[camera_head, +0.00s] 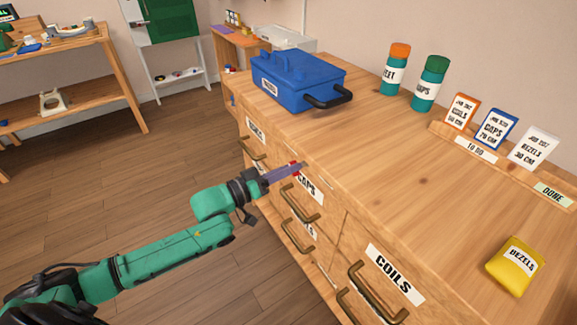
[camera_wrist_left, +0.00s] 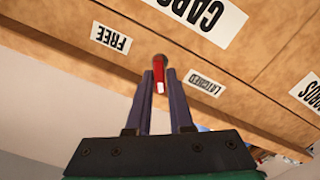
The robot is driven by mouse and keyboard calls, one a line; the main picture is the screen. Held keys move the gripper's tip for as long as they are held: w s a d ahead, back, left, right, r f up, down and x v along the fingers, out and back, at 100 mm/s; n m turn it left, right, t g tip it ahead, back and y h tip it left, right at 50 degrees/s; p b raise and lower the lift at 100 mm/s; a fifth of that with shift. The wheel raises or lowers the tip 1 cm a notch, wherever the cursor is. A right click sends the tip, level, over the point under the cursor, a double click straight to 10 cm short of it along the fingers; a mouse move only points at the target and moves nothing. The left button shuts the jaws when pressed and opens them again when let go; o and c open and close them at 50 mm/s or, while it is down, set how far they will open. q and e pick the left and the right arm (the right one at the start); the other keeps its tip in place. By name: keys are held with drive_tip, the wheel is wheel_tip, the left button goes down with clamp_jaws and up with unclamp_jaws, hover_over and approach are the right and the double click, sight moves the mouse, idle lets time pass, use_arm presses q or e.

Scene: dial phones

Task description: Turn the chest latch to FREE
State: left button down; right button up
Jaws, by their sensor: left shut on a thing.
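The chest latch is a small red lever with a white tip, between my left fingertips in the left wrist view (camera_wrist_left: 160,76). It also shows as a bit of red at the chest's front in the head view (camera_head: 295,167). My left gripper (camera_head: 288,172) is shut on this lever. In the left wrist view, a FREE label (camera_wrist_left: 111,39) is left of the lever and a LATCHED label (camera_wrist_left: 204,83) is right of it. The lever lies between the two labels, pointing at neither. The wooden chest (camera_head: 420,185) has labelled drawers with brass handles. My right gripper is not in view.
A blue toolbox (camera_head: 298,82), two teal bottles with orange (camera_head: 395,70) and green (camera_head: 430,83) caps, a card rail (camera_head: 477,148) and a yellow BEZELS pouch (camera_head: 515,265) are on the chest top. A drawer handle (camera_head: 300,203) juts out just below my left gripper.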

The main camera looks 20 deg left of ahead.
use_arm(q)
drive_tip(key=shift+s+d+m+p, duration=0.15)
drive_tip(key=shift+m+p, duration=0.55)
drive_tip(key=shift+m, duration=3.15)
drive_tip(key=shift+s+d+m+p, duration=0.1)
drive_tip(key=shift+m+p, duration=0.55)
drive_tip(key=shift+m, duration=3.2)
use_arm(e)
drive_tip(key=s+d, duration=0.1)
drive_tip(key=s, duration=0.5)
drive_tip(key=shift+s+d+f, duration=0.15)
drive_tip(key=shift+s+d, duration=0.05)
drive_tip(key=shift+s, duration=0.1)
use_arm(q)
drive_tip(key=c, duration=0.9)
unclamp_jaws()
